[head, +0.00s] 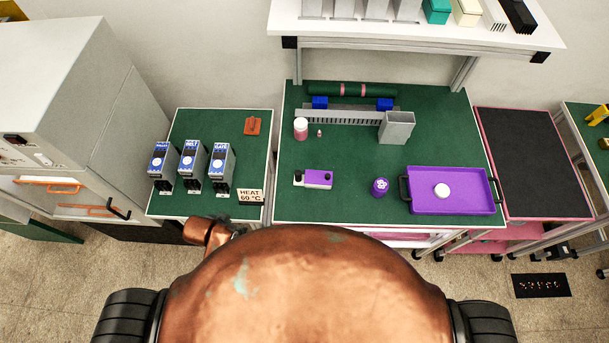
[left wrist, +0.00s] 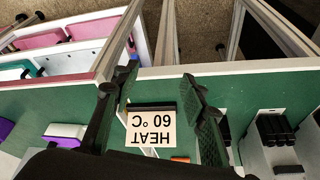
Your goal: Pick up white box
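A small box, part white and part purple (head: 314,179), lies on the middle green table. A low white-and-purple piece, likely the same box, shows at the left of the left wrist view (left wrist: 66,133). A taller pale grey open box (head: 397,128) stands behind it, to the right. I cannot tell which is the white box. My left gripper (left wrist: 159,77) is open and empty, its fingers either side of the "HEAT 60 °C" sign (left wrist: 151,130) in that view. In the head view, my body mostly hides it near that sign (head: 250,196). My right gripper is not in view.
A purple tray (head: 470,204) with a white round lid (head: 441,190) sits to the right. A purple jar (head: 380,187) stands beside it. Several grey-and-blue devices (head: 192,163) stand on the left table. A white shelf (head: 420,38) overhangs the back.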

